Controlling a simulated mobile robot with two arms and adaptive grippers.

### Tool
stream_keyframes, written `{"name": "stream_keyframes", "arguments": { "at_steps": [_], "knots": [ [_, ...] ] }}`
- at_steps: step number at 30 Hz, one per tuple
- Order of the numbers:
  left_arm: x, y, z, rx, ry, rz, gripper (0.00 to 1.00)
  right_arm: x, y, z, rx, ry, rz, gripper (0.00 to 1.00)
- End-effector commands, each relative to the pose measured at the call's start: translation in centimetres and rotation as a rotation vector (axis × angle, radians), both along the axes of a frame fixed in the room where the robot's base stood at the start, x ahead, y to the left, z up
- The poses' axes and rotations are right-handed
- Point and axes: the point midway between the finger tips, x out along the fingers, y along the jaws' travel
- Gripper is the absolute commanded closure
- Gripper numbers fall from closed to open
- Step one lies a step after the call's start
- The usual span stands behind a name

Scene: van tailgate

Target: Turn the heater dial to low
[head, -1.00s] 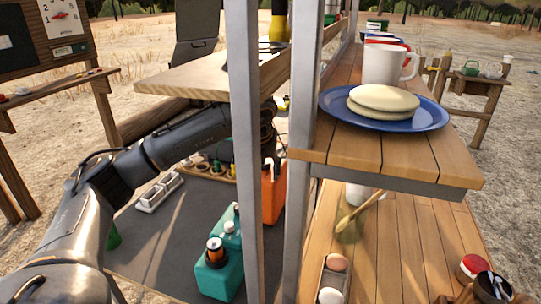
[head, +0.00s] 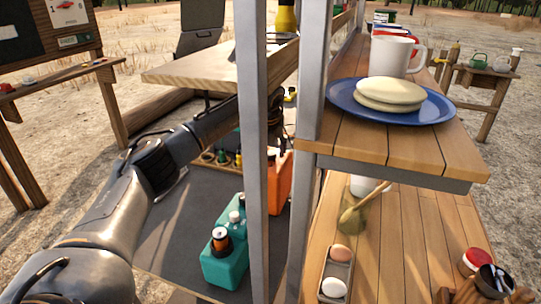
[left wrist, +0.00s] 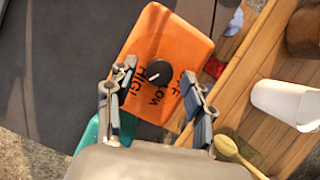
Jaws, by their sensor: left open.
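The orange heater (head: 278,180) stands on the van's dark floor, partly hidden by a grey post in the head view. In the left wrist view the heater (left wrist: 165,38) shows its face, with a round black dial (left wrist: 158,72) and dark lettering beside it, including HIGH. A pale mark on the dial points toward the lettering. My left gripper (left wrist: 160,88) is open, its fingers apart on either side of the dial. I cannot tell how close they are to the panel. In the head view the gripper is mostly hidden behind the post. My right gripper is not in view.
Grey posts (head: 252,160) stand close to my left arm. A teal container (head: 224,262) stands near the heater. A wooden shelf (head: 195,72) is above. To the right, a blue plate (head: 345,100) and a white mug (head: 393,56) sit on a counter.

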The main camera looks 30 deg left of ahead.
Motion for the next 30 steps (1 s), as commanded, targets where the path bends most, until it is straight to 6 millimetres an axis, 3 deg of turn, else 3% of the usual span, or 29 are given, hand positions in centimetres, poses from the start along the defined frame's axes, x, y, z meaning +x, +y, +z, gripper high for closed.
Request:
{"name": "stream_keyframes", "arguments": {
  "at_steps": [11, 19, 30],
  "knots": [
    [0.23, 0.09, -0.56, 0.0, 0.0, -0.001, 0.47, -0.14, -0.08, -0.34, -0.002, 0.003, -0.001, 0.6],
    [0.2, 0.09, -0.56, 0.0, 0.0, -0.001, 1.0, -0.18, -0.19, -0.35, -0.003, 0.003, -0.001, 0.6],
    [0.25, -0.01, -0.5, 0.0, 0.001, 0.049, 1.0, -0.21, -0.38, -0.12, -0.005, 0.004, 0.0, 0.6]
  ]
}}
